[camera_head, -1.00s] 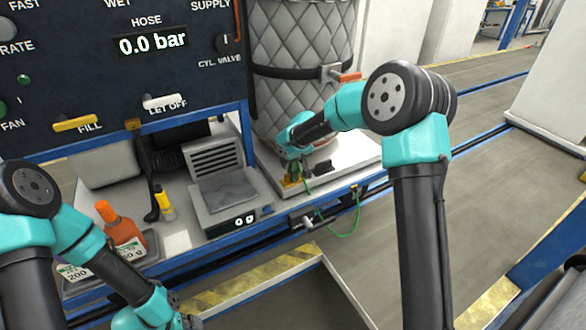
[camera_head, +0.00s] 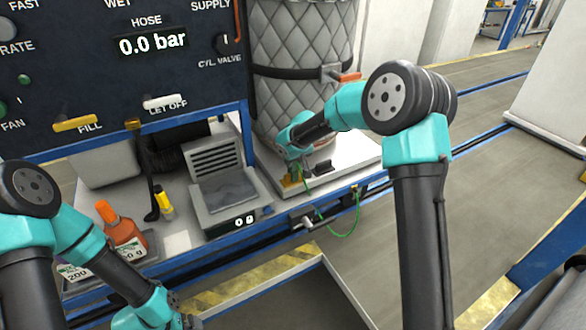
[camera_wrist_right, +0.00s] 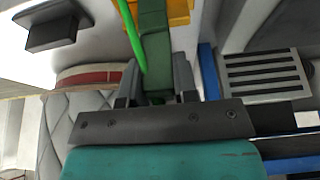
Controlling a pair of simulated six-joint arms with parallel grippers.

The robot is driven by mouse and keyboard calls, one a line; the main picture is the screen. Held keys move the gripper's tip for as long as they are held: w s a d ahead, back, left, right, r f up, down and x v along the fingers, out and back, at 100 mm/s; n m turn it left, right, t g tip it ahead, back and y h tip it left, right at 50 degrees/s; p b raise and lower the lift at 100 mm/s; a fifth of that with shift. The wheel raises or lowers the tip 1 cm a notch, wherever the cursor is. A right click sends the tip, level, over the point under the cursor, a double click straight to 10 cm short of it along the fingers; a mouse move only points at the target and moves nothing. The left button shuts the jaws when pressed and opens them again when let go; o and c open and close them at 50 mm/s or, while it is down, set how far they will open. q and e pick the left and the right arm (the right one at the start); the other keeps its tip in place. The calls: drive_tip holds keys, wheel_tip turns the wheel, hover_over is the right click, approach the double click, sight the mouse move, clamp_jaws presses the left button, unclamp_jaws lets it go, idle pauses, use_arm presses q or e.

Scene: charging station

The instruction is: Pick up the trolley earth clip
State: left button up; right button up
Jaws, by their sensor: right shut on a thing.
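The trolley earth clip is a dark green piece (camera_wrist_right: 154,45) in the right wrist view, with a bright green cable (camera_wrist_right: 131,36) running beside it. My right gripper (camera_wrist_right: 157,85) is shut on it, one grey finger on each side. In the head view my right gripper (camera_head: 295,163) is low at the front of the white platform, and the clip is mostly hidden there. The green cable (camera_head: 345,234) hangs in a loop to the blue rail. A yellow piece (camera_head: 290,181) is right by the clip. My left gripper (camera_head: 184,322) is cut off at the bottom edge; its jaws do not show.
A quilted cylinder (camera_head: 295,100) stands behind my right gripper on the white platform (camera_head: 362,152). A small black block (camera_head: 323,167) lies beside the gripper.

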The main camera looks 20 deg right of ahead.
drive_tip(key=shift+r, duration=0.1)
drive_tip(key=shift+r, duration=1.65)
drive_tip(key=s+a, duration=0.2)
drive_tip(key=s, duration=0.5)
drive_tip(key=s+a+r, duration=0.1)
drive_tip(key=s+a, duration=0.1)
drive_tip(key=s, duration=0.6)
drive_tip(key=shift+s+a+r, duration=0.2)
drive_tip(key=shift+a+r, duration=0.05)
drive_tip(key=shift+r, duration=0.1)
